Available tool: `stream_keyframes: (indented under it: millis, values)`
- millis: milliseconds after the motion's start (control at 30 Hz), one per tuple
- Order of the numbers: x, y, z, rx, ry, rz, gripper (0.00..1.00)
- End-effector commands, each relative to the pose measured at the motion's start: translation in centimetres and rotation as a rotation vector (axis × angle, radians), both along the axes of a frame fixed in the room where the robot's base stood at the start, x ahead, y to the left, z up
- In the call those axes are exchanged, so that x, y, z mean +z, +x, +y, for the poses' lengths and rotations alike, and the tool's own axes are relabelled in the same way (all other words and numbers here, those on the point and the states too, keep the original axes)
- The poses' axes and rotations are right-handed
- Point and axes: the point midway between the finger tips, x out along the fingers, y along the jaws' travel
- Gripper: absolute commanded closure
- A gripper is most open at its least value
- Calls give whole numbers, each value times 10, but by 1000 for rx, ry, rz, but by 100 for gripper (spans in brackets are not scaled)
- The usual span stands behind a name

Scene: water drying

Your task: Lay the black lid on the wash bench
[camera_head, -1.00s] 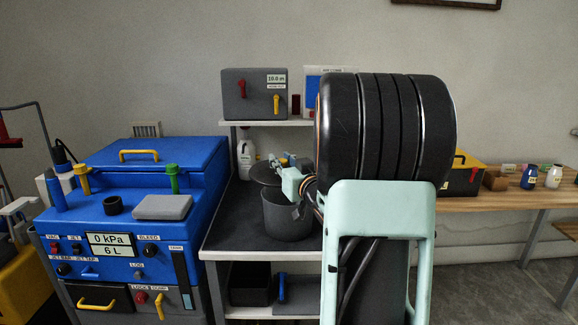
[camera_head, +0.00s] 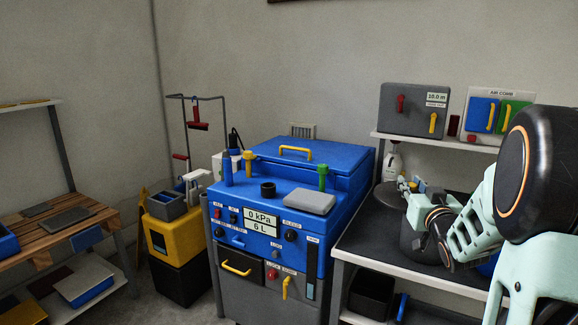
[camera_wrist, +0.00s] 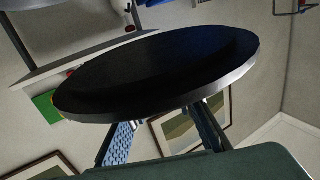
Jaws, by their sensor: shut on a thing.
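The black lid (camera_wrist: 160,68) is a broad dark disc with a grey rim. In the wrist view it sits tilted across the fingers of my gripper (camera_wrist: 163,118), which is shut on it. In the head view the lid (camera_head: 390,196) is partly hidden, at the left side of the dark-topped bench (camera_head: 362,236), beside my gripper (camera_head: 412,187). A dark pot (camera_head: 412,240) stands on this bench, mostly covered by my arm. I cannot tell which surface is the wash bench.
A blue machine (camera_head: 280,205) stands left of the dark-topped bench. A slatted wooden bench (camera_head: 50,222) with grey flat pieces is at far left. A yellow cart (camera_head: 178,240) stands between. A shelf (camera_head: 425,142) with a grey box (camera_head: 414,110) is above the dark-topped bench.

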Motion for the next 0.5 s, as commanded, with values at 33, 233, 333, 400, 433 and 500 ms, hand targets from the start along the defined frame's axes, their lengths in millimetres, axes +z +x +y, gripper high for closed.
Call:
stream_keyframes:
  millis: [33, 233, 333, 400, 433, 500]
  values:
    - [-14, 4, 26, 28, 5, 6, 100]
    - [-64, 1, 122, 95, 3, 8, 100]
    - [-84, -8, 155, 106, 2, 7, 100]
    - [-95, -15, 174, 112, 1, 7, 100]
    - [-99, -18, 180, 113, 0, 5, 100]
    - [-109, -25, 195, 116, 0, 5, 100]
